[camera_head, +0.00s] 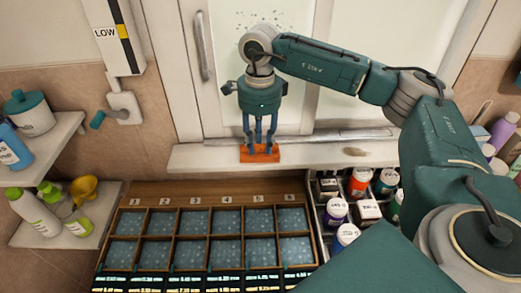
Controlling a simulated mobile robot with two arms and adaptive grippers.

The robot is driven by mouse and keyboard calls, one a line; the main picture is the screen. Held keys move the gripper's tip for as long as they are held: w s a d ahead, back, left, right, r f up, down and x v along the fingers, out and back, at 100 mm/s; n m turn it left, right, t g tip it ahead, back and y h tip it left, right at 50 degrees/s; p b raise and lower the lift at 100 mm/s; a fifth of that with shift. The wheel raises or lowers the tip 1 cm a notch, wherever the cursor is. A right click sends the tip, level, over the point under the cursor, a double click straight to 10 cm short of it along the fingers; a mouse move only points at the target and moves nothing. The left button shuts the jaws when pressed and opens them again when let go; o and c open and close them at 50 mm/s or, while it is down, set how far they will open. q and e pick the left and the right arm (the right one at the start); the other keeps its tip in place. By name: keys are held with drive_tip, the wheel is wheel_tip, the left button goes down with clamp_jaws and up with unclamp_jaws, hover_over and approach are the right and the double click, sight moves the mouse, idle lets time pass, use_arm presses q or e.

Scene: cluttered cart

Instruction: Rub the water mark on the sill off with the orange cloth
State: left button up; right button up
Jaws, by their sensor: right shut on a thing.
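The orange cloth (249,155) is at the front edge of the pale sill (200,157), below the window. My right gripper (260,148) points down and is shut on the orange cloth; its fingers hide part of it. A brownish water mark (355,152) shows on the sill to the right of the cloth, apart from it. My right arm reaches in from the right, above the mark. My left gripper is not in view.
A grey bar (340,135) lies along the back of the sill. Below stand a wooden compartment box (208,190) and a rack of several bottles (335,212). Shelves at left hold a teal-lidded jar (30,113), bottles and a yellow funnel (83,188).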

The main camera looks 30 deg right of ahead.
drive_tip(key=shift+w+d+r+p, duration=0.15)
drive_tip(key=shift+r+p, duration=0.25)
drive_tip(key=shift+w+d+r+p, duration=0.1)
drive_tip(key=shift+w+r+p, duration=0.05)
drive_tip(key=shift+r+p, duration=0.25)
drive_tip(key=shift+s+r+p, duration=0.2)
drive_tip(key=shift+r+p, duration=0.25)
drive_tip(key=shift+r, duration=0.45)
drive_tip(key=shift+w+r+p, duration=0.15)
drive_tip(key=shift+r+p, duration=0.45)
drive_tip(key=shift+r, duration=0.3)
